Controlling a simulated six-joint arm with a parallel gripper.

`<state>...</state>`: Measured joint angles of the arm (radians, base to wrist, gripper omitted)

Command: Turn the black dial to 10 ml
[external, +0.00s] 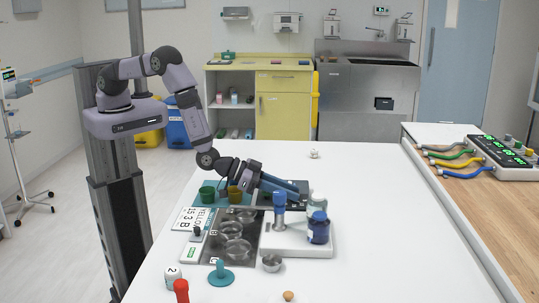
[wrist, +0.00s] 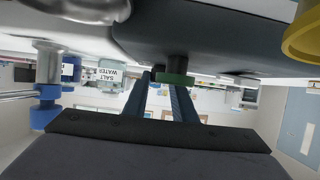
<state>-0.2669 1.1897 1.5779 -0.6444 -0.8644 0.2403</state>
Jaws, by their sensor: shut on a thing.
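My gripper (external: 304,191) reaches low over a dark mat, just behind the blue-topped dispenser. In the wrist view its two blue fingers (wrist: 160,98) close around a small dark stem with a green disc (wrist: 176,79), which I cannot identify for sure. In the external view the arm and fingers hide that thing. A small black knob (external: 197,231) stands on the white card at the left, apart from my gripper. I cannot tell which of these is the dial, and no 10 ml mark is readable.
A blue-topped dispenser (external: 279,200), a blue jar (external: 318,228) and a pale bottle labelled salt water (wrist: 110,73) stand close to my gripper. Green and mustard cups (external: 235,195), glass dishes (external: 237,249) and a teal stand (external: 221,273) are nearby.

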